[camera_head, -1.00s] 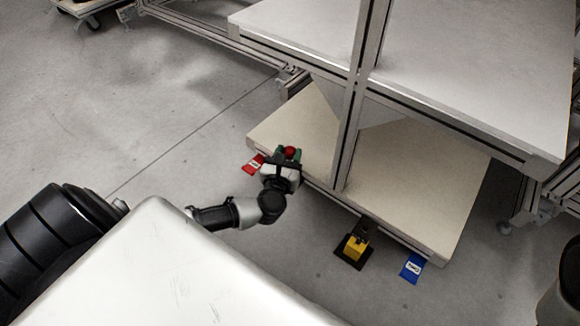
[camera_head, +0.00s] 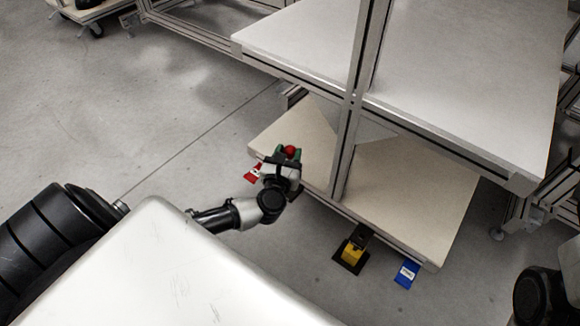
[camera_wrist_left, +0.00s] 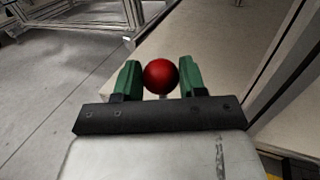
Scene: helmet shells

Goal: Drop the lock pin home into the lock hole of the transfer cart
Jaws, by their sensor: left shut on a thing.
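My left gripper (camera_head: 289,155) is shut on the lock pin, whose round red knob (camera_head: 291,150) shows between the green fingertips. In the left wrist view the red knob (camera_wrist_left: 161,76) sits between the two green fingers, with a short pale piece of shank just below it. The rest of the pin is hidden. The gripper is at the near left edge of the low cream deck (camera_head: 412,190), which looks like the transfer cart. I cannot make out the lock hole. My right gripper is not in view; only a dark part of my own body shows at bottom right.
A metal frame post (camera_head: 348,150) and a white upper shelf (camera_head: 460,90) stand close to the right of the gripper. A red tag (camera_head: 252,174) is beside the gripper. A yellow and black block (camera_head: 351,254) and blue tag (camera_head: 406,273) are at the near edge. Floor at left is clear.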

